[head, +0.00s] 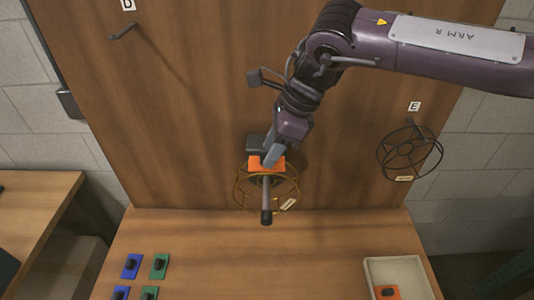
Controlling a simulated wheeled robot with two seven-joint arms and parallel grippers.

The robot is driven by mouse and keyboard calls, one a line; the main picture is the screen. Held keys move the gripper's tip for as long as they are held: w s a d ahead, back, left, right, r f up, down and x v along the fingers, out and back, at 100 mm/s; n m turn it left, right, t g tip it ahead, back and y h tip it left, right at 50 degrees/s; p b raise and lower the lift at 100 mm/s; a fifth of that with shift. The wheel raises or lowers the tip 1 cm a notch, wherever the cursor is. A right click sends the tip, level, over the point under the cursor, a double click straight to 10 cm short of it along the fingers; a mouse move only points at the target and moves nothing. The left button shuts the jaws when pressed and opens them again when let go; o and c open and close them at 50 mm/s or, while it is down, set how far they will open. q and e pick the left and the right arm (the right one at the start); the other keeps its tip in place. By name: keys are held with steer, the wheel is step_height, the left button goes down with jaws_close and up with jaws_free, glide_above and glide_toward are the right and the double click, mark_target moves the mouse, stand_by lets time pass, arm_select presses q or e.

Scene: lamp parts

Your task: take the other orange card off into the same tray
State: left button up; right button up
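An orange card (267,163) sits in front of a dark block at the lower middle of the upright wooden board, above a grey rod with a black end. My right gripper (270,158) reaches down to this card, its fingertips over the card's face. I cannot tell whether the fingers are closed on it; they hide part of the card. A pale tray (370,270) stands at the lower right of the table and holds another orange card (386,292) with a black knob. My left gripper is not in view.
A brass wire cage (240,195) with a tag surrounds the rod just below my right gripper. A black wire cage (410,152) hangs under label E. Blue (131,266) and green (159,266) cards lie at the table's left. The table's middle is clear.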

steer(key=shift+a+f, duration=0.25)
steer(key=shift+f, duration=0.3)
jaws_close()
steer(key=shift+r, duration=0.15)
